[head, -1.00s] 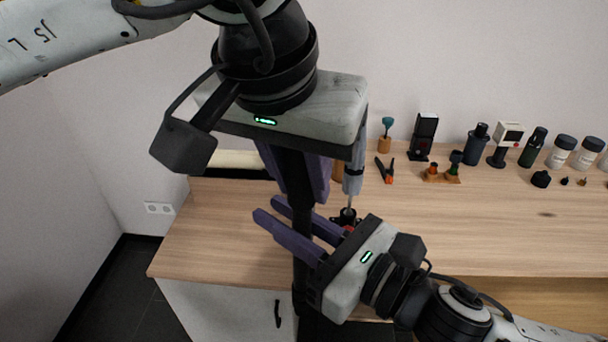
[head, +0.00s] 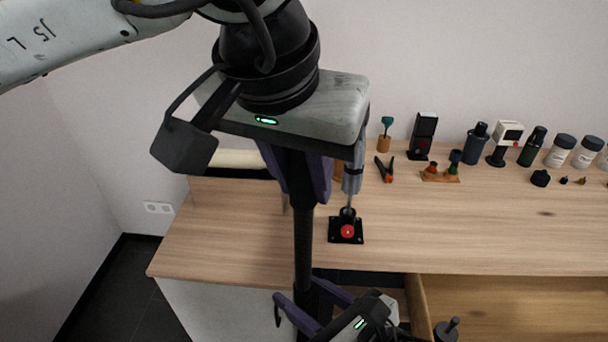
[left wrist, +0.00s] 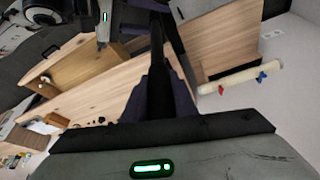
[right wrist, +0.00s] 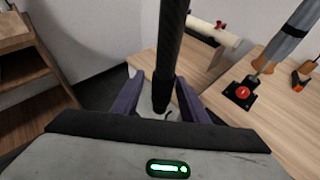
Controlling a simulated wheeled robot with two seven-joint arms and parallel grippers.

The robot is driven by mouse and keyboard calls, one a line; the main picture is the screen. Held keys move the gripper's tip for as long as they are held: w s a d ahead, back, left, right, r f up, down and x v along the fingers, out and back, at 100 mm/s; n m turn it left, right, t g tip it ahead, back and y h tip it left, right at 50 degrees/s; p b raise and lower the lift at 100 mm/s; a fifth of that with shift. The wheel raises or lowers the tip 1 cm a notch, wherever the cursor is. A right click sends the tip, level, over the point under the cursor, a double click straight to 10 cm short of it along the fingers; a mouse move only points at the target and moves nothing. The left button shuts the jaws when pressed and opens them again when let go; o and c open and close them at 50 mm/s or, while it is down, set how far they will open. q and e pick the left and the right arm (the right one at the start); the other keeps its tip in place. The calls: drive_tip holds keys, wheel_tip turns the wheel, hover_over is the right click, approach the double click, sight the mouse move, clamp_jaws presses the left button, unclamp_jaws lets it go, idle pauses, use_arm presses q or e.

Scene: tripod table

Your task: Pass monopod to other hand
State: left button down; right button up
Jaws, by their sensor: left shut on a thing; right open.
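The monopod (head: 303,235) is a long black pole hanging upright in front of the table. My left gripper (head: 300,195), pointing down, is shut on its upper part; the left wrist view also shows the monopod (left wrist: 157,90) between the purple fingers. My right gripper (head: 312,300) is low, near the monopod's lower part, with its purple fingers spread. In the right wrist view the monopod (right wrist: 170,50) runs down between the open fingers of the right gripper (right wrist: 160,95). Whether the fingers touch it I cannot tell.
The wooden table (head: 450,230) stands behind, with an open drawer (head: 500,310) at its front right. A grey upright tool on a black base with a red button (head: 347,232) stands close behind the monopod. Bottles and small items line the back right.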

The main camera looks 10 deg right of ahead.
drive_tip(key=s+d+f+m+g+h, duration=0.1)
drive_tip(key=s+f+m, duration=0.1)
drive_tip(key=f+m, duration=0.7)
drive_tip(key=s+f+m+g+h, duration=0.15)
drive_tip(key=f+m, duration=0.45)
drive_tip(key=m, duration=0.7)
drive_tip(key=s+d+f+m+h, duration=0.2)
drive_tip(key=s+d+f+m, duration=0.5)
drive_tip(key=m, duration=1)
drive_tip(key=d+f, duration=0.2)
drive_tip(key=d, duration=0.1)
drive_tip(key=shift+s+d+f+m+g, duration=0.15)
drive_tip(key=shift+s+f+m+g, duration=0.15)
drive_tip(key=shift+m+g, duration=0.1)
